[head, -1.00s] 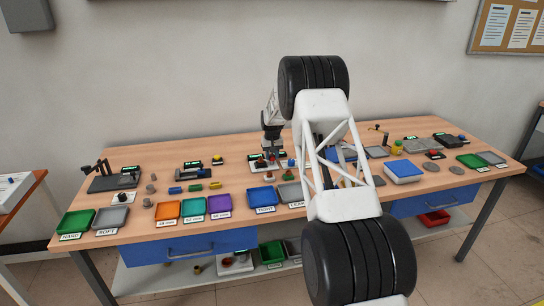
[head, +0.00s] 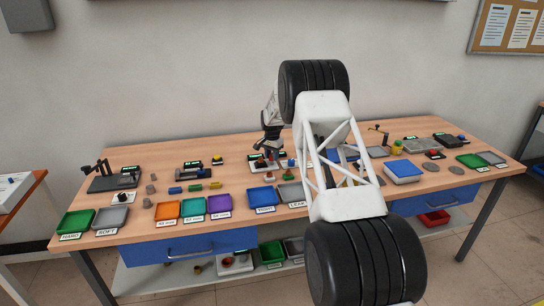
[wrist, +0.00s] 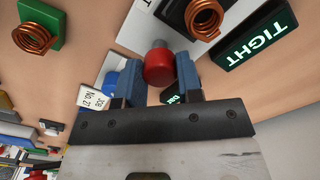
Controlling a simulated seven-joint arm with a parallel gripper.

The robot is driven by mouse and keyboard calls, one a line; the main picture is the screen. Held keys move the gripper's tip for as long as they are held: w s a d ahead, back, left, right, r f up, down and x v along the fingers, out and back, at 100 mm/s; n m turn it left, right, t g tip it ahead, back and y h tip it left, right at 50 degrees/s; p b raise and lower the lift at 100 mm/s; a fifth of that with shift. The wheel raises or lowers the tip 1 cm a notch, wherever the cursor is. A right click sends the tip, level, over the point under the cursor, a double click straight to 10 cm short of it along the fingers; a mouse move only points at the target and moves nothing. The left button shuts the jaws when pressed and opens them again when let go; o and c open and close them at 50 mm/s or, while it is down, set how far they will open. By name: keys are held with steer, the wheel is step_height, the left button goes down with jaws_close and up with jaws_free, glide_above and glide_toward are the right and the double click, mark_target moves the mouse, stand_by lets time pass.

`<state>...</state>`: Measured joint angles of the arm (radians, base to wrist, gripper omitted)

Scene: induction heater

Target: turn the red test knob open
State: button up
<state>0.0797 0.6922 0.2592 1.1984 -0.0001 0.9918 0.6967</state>
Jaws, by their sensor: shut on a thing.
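The red test knob (wrist: 158,62) shows in the wrist view between my gripper's two blue fingers, at the edge of a white plate. My gripper (wrist: 160,76) is shut on it, one finger on each side. In the head view my gripper (head: 271,151) is low over the middle of the bench, at the white test station; the knob there is too small and crowded to tell its angle. A lit display (wrist: 258,40) beside the knob reads TIGHT, upside down in the wrist view.
A copper coil on a black block (wrist: 205,18) sits close to the knob. A green block with a coil (wrist: 36,28) and a blue round part (wrist: 110,82) are to the left. A blue tray (head: 262,198) stands in front of the station.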

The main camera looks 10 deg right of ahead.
stand_by(0.5)
steer(key=o, duration=0.9)
steer(key=shift+r, duration=3.9)
